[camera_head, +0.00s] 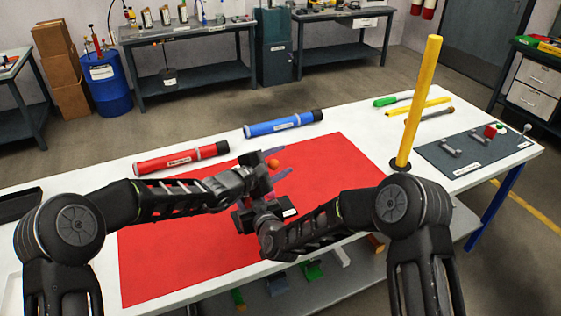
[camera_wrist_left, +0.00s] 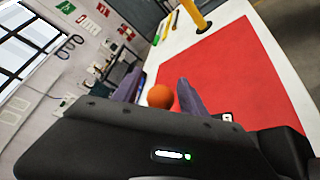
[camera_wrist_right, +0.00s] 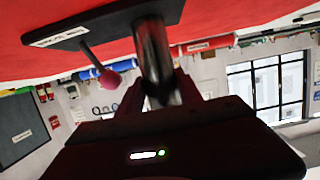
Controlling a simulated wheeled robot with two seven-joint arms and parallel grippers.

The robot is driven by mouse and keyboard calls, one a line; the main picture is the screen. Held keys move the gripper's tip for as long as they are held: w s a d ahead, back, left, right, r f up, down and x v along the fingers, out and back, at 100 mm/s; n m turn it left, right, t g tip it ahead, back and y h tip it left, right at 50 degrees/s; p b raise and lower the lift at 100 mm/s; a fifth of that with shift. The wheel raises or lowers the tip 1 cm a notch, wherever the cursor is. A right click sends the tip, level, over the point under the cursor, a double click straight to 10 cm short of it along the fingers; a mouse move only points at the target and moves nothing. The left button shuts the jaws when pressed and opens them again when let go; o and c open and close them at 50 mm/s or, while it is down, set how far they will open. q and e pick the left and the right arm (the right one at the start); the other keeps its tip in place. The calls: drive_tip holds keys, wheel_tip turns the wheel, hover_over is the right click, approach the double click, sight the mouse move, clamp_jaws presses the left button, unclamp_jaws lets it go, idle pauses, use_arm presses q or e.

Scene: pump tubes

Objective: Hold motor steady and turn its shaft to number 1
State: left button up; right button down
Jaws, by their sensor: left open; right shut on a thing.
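The motor shows in the right wrist view as a metal cylinder (camera_wrist_right: 152,50) beside a dark plate (camera_wrist_right: 105,22) with a white label. A thin rod with a reddish ball (camera_wrist_right: 110,78) reaches out from the plate. My right gripper (camera_wrist_right: 160,92) is shut on the metal cylinder. In the head view an orange ball (camera_head: 272,163) shows beside my left gripper (camera_head: 284,180), above the red mat. In the left wrist view the ball (camera_wrist_left: 160,96) appears between the two open fingers, with no clear contact. The arms hide most of the motor in the head view. No shaft number is readable.
The red mat (camera_head: 340,175) covers the table's middle. A red tube (camera_head: 180,158) and a blue tube (camera_head: 284,124) lie along its far edge. A yellow pole (camera_head: 419,100) stands at right. A grey mat (camera_head: 470,160) with bolts and a red cube lies farther right.

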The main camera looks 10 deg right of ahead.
use_arm(q)
clamp_jaws()
idle(0.5)
idle(0.9)
